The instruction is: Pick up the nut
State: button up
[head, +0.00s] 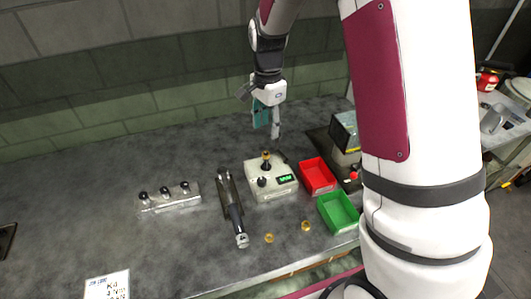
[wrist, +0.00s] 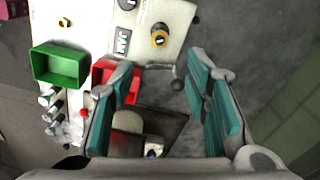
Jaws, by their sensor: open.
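Two small brass nuts lie on the grey bench near its front edge, a left one (head: 269,238) and a right one (head: 306,225). In the wrist view one nut (wrist: 64,22) shows at the upper left, beyond the green tray. My gripper (head: 268,122) hangs above the back of the bench, well behind and above the nuts. In the wrist view its teal-padded fingers (wrist: 160,78) are wide apart with nothing between them.
A white tester (head: 272,188) with a brass-topped post stands mid-bench. Beside it are a red tray (head: 318,176) and a green tray (head: 338,212). A dark tool (head: 231,207) and a knobbed block (head: 168,201) lie left. The left bench is mostly clear.

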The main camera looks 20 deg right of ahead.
send_over(266, 153)
jog(key=f, duration=0.4)
jog(key=shift+d+f, duration=0.15)
jog(key=shift+d, duration=0.05)
jog(key=f+p, duration=0.1)
jog(key=f, duration=0.1)
jog(key=f+p, duration=0.1)
jog(key=f, duration=0.1)
jog(key=shift+s+a+f, duration=0.1)
jog(key=shift+a+f, duration=0.1)
jog(key=shift+f, duration=0.45)
grip_shut()
